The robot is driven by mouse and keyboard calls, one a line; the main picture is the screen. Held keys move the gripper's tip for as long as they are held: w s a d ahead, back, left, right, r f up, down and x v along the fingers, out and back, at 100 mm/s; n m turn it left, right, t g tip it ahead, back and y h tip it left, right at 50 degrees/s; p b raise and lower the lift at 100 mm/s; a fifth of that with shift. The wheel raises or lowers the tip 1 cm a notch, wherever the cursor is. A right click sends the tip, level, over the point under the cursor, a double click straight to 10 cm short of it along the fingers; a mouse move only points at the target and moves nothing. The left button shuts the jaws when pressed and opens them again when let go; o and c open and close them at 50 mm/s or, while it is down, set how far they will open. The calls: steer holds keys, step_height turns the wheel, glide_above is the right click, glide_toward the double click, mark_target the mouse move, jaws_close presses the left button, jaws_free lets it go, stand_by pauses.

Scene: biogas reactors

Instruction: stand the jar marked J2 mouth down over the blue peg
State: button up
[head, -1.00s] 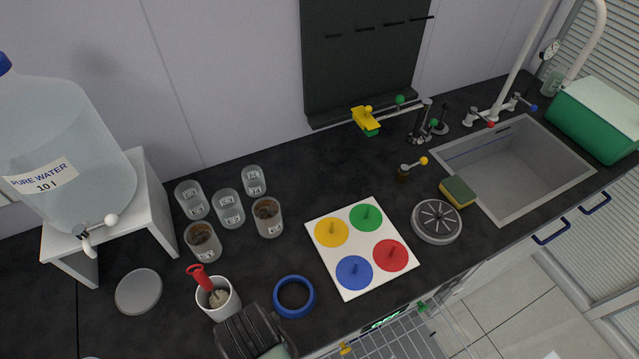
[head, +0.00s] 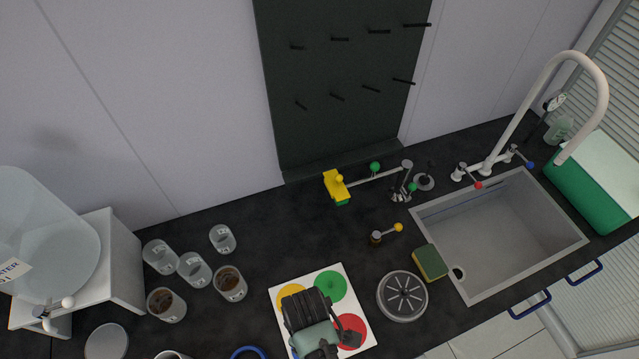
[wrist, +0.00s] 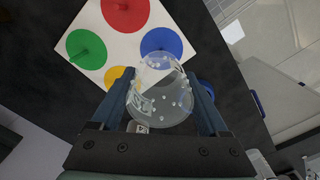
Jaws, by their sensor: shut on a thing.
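My gripper (wrist: 161,108) is shut on a clear jar (wrist: 172,98) wet with droplets. Its label is tilted and I cannot read it surely. In the head view my gripper (head: 322,345) is above the white board (head: 345,272), hiding the jar. The board also shows in the wrist view (wrist: 78,18), with a blue disc (wrist: 161,40) just beyond the jar. The blue peg is not clear there, and the blue disc is mostly hidden in the head view. I cannot tell which way the jar's mouth faces.
Green (head: 331,286), red (head: 352,330) and yellow (head: 290,293) discs share the board. Several jars (head: 194,269) stand to its left, two with brown contents. A round metal strainer (head: 402,296) and sponge (head: 430,262) lie right, by the sink (head: 500,235).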

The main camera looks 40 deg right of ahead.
steer(key=shift+a+f+b, duration=0.35)
steer(key=shift+f+b, duration=0.1)
steer(key=shift+b, duration=0.1)
steer(key=shift+s+f+b, duration=0.1)
steer(key=shift+f+b, duration=0.2)
steer(key=shift+b, duration=0.05)
step_height(320, 180, down, 3)
steer(key=b, duration=0.3)
steer(key=shift+d, duration=0.1)
steer(key=shift+f+b, duration=1.95)
steer(key=shift+f, duration=1)
steer(key=o, duration=1.3)
steer(key=shift+r, duration=0.1)
step_height(320, 180, up, 13)
steer(key=shift+f+b, duration=0.1)
steer(key=shift+b, duration=0.3)
